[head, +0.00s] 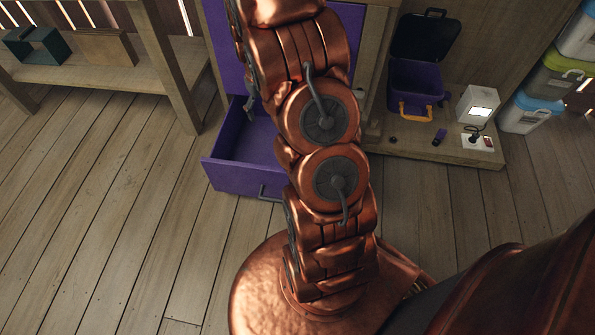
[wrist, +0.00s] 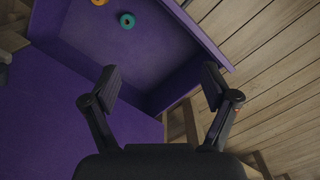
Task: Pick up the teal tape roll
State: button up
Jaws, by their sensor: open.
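The teal tape roll (wrist: 127,20) lies on the purple floor of an open drawer, near the top of the wrist view. An orange roll (wrist: 99,2) lies beside it, cut off by the top edge. The drawer (head: 238,178) is pulled out at the centre of the head view, and its wall also shows in the wrist view (wrist: 200,37). My gripper (wrist: 160,85) is open and empty, its two fingers spread apart; the teal roll is ahead of it and apart from it. In the head view my arm hides much of the drawer, and no roll shows there.
An open purple case (head: 416,88) stands on a low wooden shelf at the right, near a white box (head: 478,105). Stacked lidded bins (head: 530,113) stand at the far right. A wooden bench (head: 80,75) is at the left. The plank floor (head: 100,190) in front is clear.

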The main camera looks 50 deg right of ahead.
jog(key=shift+m+t, duration=0.3)
jog(key=shift+t, duration=0.1)
jog(key=d+f+b, duration=0.4)
jog(key=f, duration=0.8)
jog(key=d+f+b, duration=0.4)
jog(key=d+f, duration=0.1)
jog(key=f, duration=0.7)
jog(key=w+d+f+b, duration=0.1)
jog(key=d+f+b, duration=0.3)
jog(key=f, duration=0.8)
jog(key=shift+w+d+f+b, duration=0.1)
jog(key=shift+d+f+b, duration=0.15)
jog(key=shift+d, duration=0.4)
jog(key=shift+d+f+b, duration=0.1)
jog(key=shift+f+b, duration=0.2)
jog(key=shift+f, duration=0.35)
jog(key=shift+s+a+f+b, duration=0.1)
jog(key=shift+f+b, duration=0.75)
jog(key=shift+f, duration=0.8)
jog(key=shift+s+a+f+b, duration=0.1)
jog(key=shift+f+b, duration=0.7)
jog(key=shift+f, duration=0.85)
jog(key=shift+r, duration=0.1)
jog(key=c, duration=1.2)
jog(key=shift+r, duration=0.1)
jog(key=shift+c, duration=0.2)
